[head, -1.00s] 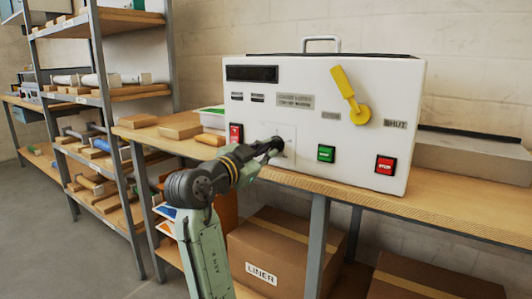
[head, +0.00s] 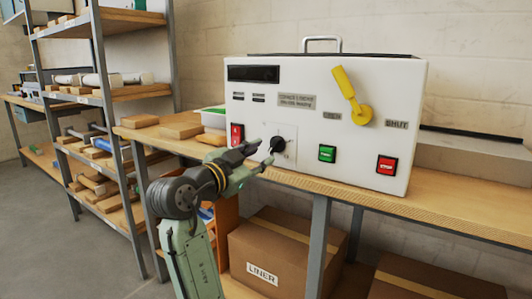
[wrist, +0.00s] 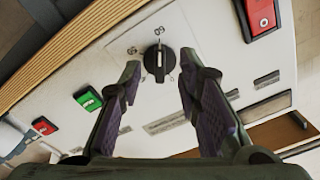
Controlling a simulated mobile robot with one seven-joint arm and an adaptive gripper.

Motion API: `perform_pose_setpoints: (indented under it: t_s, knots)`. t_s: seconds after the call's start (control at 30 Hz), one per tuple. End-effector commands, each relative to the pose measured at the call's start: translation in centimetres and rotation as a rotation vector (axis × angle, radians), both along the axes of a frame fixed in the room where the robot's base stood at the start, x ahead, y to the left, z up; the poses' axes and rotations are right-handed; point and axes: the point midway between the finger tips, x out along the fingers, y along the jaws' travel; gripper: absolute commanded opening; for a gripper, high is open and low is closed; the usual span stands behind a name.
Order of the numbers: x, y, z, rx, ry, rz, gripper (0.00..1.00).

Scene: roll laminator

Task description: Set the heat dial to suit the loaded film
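The laminator (head: 330,75) is a white box on the wooden bench. Its heat dial (head: 279,145), a black knob on a pale square plate, is low on the front; it also shows in the wrist view (wrist: 158,62). A white line on the knob lies upright in the wrist view. Printed marks stand around the knob, too small to read surely. My gripper (head: 262,155) is open and empty just in front of the dial, apart from it; in the wrist view its fingers (wrist: 160,80) spread either side below the knob. The loaded film is not seen.
A red switch (head: 237,135) is left of the dial, a green button (head: 327,153) and red stop button (head: 387,165) right. A yellow lever (head: 345,84) is above. The dark display (head: 253,73) shows nothing readable. Boxes stand under the bench; a shelf rack is left.

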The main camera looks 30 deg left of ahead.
Motion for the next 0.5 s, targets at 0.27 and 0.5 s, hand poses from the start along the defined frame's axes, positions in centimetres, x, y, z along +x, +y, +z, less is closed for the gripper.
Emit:
perform_pose_setpoints:
  t_s: [0.27,0.5]
  knots:
    - [-5.9,0.3,0.0,0.002,-0.002,0.003,0.31]
    - [-8.1,0.3,0.0,0.001,0.001,0.001,0.31]
